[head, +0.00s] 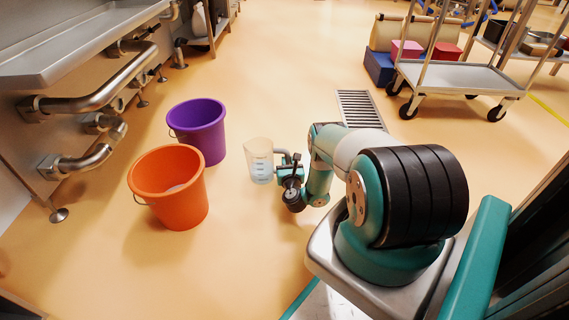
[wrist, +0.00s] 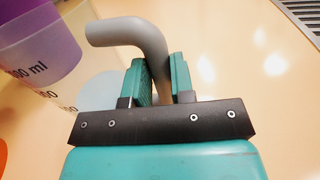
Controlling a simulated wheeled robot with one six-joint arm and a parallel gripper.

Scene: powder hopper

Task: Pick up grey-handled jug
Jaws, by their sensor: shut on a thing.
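In the head view my gripper (head: 287,172) is at the right side of the jug. I cannot tell whether the jug's base touches the floor.
A purple bucket (head: 199,130) and an orange bucket (head: 170,190) stand left of the jug. Steel pipes and a counter (head: 75,45) line the left wall. A floor drain (head: 357,108) and a wheeled trolley (head: 460,78) are at the back right. Floor in front of the jug is clear.

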